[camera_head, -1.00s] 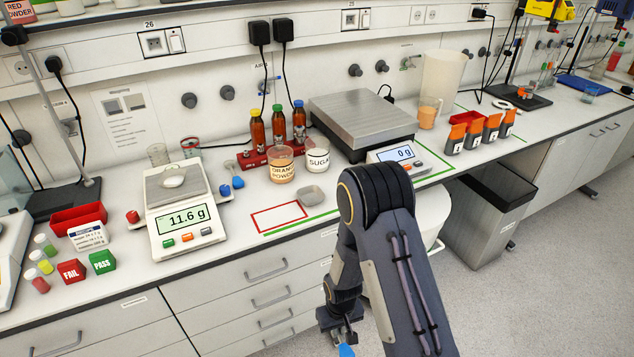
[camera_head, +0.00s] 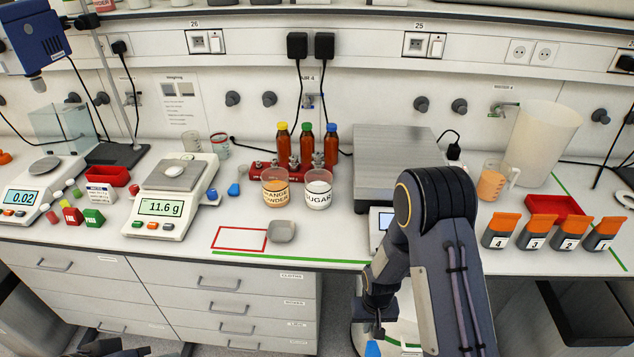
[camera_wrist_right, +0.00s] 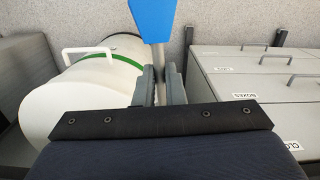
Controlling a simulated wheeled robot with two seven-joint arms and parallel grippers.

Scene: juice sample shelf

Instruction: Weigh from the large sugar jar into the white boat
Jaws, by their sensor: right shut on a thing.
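The sugar jar (camera_head: 318,192), a clear jar with white contents labelled SUGAR, stands on the bench right of the orange powder jar (camera_head: 275,190). A small white boat (camera_head: 174,170) sits on the pan of the balance (camera_head: 165,207), which reads 11.6 g. My right gripper (camera_head: 371,326) hangs low in front of the bench, well away from jar and boat. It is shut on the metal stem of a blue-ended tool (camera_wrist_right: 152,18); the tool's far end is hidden. A dark part at the bottom left edge may be my left gripper (camera_head: 110,349); its fingers do not show clearly.
A grey dish (camera_head: 282,231) lies by a red outlined rectangle (camera_head: 239,238) near the front edge. Brown bottles (camera_head: 305,148) stand in a red rack behind the jars. A large scale (camera_head: 398,160) is to the right. A white drum (camera_wrist_right: 90,90) and drawers (camera_wrist_right: 260,85) are below.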

